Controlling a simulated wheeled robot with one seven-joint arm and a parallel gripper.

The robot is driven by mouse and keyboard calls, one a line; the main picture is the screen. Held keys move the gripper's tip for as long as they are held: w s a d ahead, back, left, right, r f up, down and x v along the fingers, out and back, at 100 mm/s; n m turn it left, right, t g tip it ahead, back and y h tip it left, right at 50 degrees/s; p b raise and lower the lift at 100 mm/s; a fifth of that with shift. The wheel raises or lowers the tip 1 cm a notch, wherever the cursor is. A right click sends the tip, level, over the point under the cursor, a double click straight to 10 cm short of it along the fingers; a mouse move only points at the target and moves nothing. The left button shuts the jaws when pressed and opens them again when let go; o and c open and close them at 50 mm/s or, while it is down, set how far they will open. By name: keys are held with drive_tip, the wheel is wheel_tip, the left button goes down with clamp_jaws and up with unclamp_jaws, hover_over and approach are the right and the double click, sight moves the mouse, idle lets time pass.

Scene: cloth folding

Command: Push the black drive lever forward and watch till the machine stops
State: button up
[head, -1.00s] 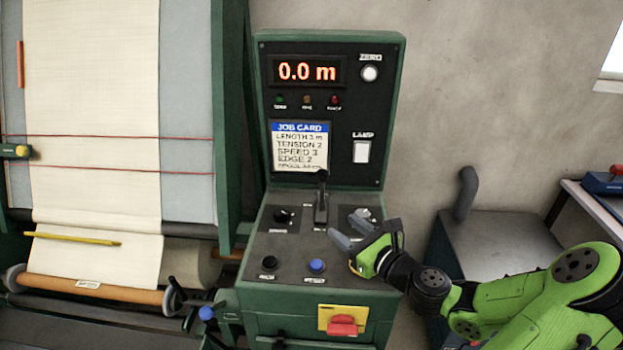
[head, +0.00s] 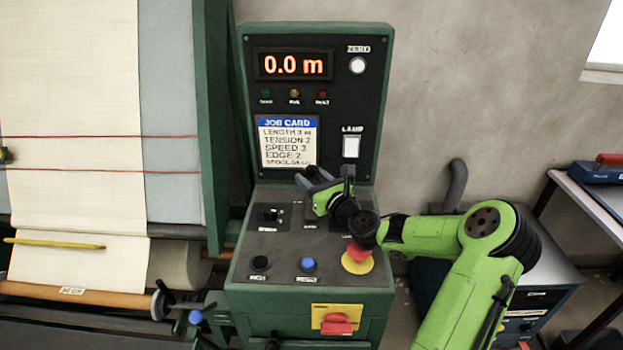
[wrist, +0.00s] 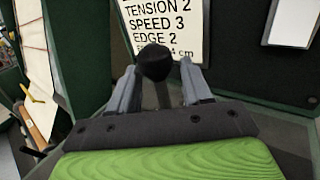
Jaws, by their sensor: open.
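The black drive lever (wrist: 155,64) stands between the two grey fingers of my gripper (wrist: 158,80) in the wrist view, its round knob level with the fingertips. The fingers are open on either side; I cannot tell whether either one touches it. In the head view my gripper (head: 313,180) is over the back of the console panel (head: 290,242), just below the job card (head: 288,143), and hides most of the lever. The red display (head: 292,65) reads 0.0 m. The job card shows length 3 m, tension 2, speed 3, edge 2.
A red stop button on a yellow disc (head: 357,259) sits below my wrist. A black knob (head: 270,214), a black button (head: 260,262) and a blue button (head: 308,265) are on the panel. The cloth (head: 70,100) hangs at the left with a yellow stick (head: 55,241).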

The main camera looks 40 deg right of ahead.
drive_tip(key=shift+w, duration=0.3)
clamp_jaws()
drive_tip(key=shift+r, duration=0.15)
